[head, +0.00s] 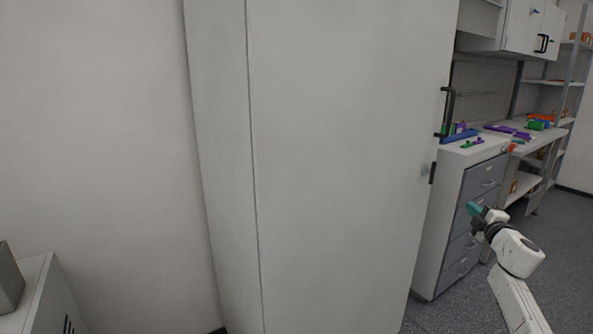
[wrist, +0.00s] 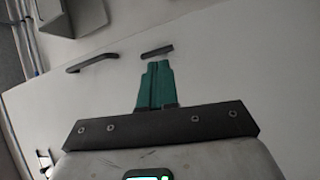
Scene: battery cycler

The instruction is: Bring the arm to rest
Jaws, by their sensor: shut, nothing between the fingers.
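My gripper (head: 473,208) is at the lower right of the head view, at the end of my white arm. Its teal fingers also show in the wrist view (wrist: 157,82), side by side and closed together with nothing between them. In the head view it is in front of the grey drawer unit. The tall white cabinet (head: 340,150) stands to its left, with its door closed. In the wrist view the cabinet door (wrist: 230,70) fills most of the picture beyond the fingers. I cannot tell how far the fingertips are from it.
The cabinet's black handle (head: 448,112) is on its right edge. A drawer unit (head: 484,185) and bench hold blue, purple and green parts (head: 459,134). Shelves (head: 572,75) stand at the far right. A low white unit (head: 38,300) is at the lower left. Grey floor (head: 560,225) is clear at right.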

